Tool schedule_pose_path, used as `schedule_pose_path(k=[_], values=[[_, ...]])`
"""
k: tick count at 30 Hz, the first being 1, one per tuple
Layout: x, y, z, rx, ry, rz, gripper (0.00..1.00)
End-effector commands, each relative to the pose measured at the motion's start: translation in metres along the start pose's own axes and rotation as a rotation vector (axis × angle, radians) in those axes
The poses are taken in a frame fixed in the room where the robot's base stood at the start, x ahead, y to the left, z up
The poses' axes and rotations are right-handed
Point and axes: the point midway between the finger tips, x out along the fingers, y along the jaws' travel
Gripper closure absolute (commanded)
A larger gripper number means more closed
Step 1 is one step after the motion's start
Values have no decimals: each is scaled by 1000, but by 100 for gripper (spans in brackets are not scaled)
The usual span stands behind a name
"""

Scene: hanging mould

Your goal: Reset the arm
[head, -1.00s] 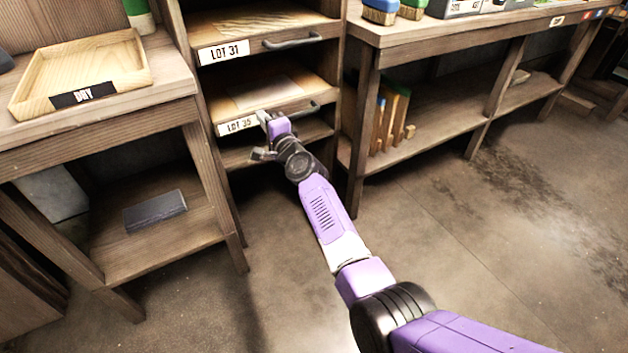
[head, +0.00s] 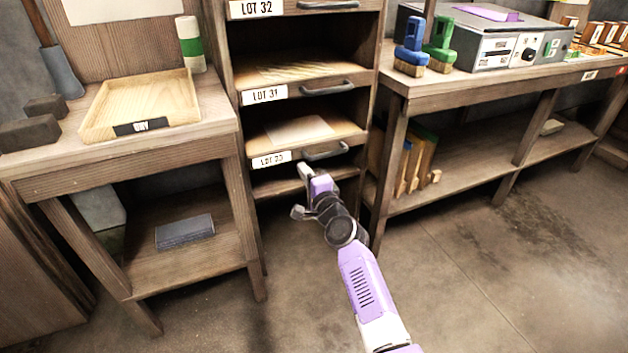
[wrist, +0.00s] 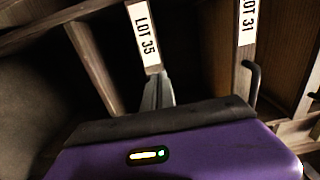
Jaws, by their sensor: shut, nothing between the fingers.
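My arm reaches from the lower right of the head view toward the wooden drawer rack (head: 367,120). My purple and grey gripper (head: 308,180) is in front of the rack, just below the LOT 35 drawer label (head: 271,160) and its handle (head: 325,151). In the wrist view the purple gripper body fills the bottom, and the narrow grey fingers (wrist: 156,92) are together with nothing held. The LOT 35 label (wrist: 143,36) shows sideways just beyond them. I cannot tell whether the fingers touch the rack.
A left bench (head: 215,138) holds a wooden DRY tray (head: 95,112) and dark blocks (head: 30,132). A grey slab (head: 185,231) lies on its lower shelf. A right bench (head: 440,88) carries brushes (head: 411,50) and a grey box (head: 490,40). The floor (head: 470,270) in front is clear.

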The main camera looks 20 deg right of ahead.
Motion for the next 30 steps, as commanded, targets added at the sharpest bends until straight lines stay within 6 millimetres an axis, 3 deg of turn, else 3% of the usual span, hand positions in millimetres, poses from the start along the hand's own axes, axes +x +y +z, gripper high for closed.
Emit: schedule_pose_path(k=[9,20,23,26,30], values=[[-47,-2,0,-1,0,1,100],[-60,-1,0,-10,1,-1,100],[-60,-5,-5,-79,19,-13,100],[-62,-36,-10,-210,52,-68,100],[-101,-41,-15,-442,99,-98,100]])
